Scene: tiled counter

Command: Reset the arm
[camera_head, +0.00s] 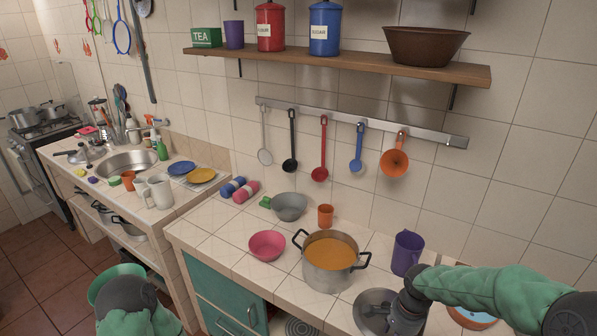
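My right arm reaches in from the right in a green sleeve. Its dark gripper (398,311) is low over the counter's front, beside a round grey metal disc (366,312) that looks like a lid. The gripper overlaps the disc's right side; I cannot tell whether its fingers are open or shut on it. My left arm shows only at the bottom left as a dark joint and green sleeve, next to a light green curved rim (101,283). I cannot make out the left gripper's fingers.
A pot of orange soup (331,259), a pink bowl (267,246), an orange cup (325,215), a grey colander (290,206) and a purple pitcher (407,252) stand near the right arm on the tiled counter (215,240). Utensils hang from a wall rail (340,120).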

